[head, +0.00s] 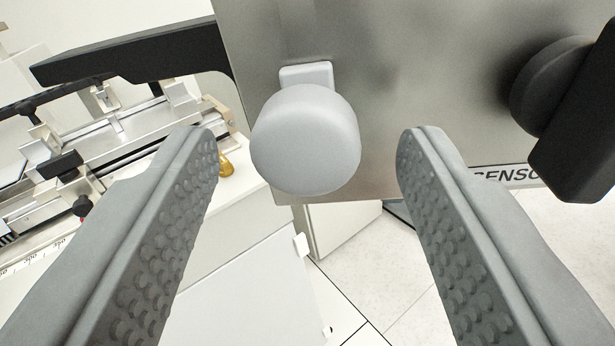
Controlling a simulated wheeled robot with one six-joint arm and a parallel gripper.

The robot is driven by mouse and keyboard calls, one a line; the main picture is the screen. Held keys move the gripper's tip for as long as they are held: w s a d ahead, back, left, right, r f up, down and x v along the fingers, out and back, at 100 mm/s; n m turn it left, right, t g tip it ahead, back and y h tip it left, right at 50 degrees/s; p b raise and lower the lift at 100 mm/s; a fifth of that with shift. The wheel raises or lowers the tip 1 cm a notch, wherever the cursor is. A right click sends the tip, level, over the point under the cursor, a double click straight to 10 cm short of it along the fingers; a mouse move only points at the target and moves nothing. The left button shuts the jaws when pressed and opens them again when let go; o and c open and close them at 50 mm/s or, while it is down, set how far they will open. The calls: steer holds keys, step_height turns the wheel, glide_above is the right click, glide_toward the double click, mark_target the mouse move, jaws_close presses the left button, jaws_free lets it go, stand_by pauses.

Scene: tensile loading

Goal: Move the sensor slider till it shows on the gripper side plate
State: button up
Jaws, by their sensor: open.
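A metal plate (410,110) fills the upper right of the head view. A light grey round knob (305,140) with a small square tab (306,75) sits at its lower left. It may be the sensor slider, but I cannot be sure. My gripper (308,140) is open, with one dimpled finger on each side of the knob. Gaps show between the knob and both fingers. A partly hidden label (505,174) reading "ENSO" runs along the plate's lower edge, behind my right finger.
A black knob with a handle (572,110) stands out from the plate at the right. A black arm (135,55) reaches left from the plate. A metal rail fixture with a scale (110,130) lies on a white bench at the left. Tiled floor shows below.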

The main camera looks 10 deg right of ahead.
steer(key=v, duration=1.7)
steer(key=shift+r, duration=0.1)
stand_by(2.0)
steer(key=s+a+f+n+y, duration=0.1)
steer(key=s+a+f, duration=0.2)
steer(key=s+a, duration=0.3)
steer(key=s+a+f+n+y, duration=0.2)
steer(key=s+a, duration=0.5)
steer(key=s, duration=0.7)
steer(key=s+a+f+n+y, duration=0.2)
steer(key=s+a, duration=0.4)
steer(key=s, duration=0.4)
steer(key=shift+a+f, duration=0.15)
steer(key=shift+f, duration=0.7)
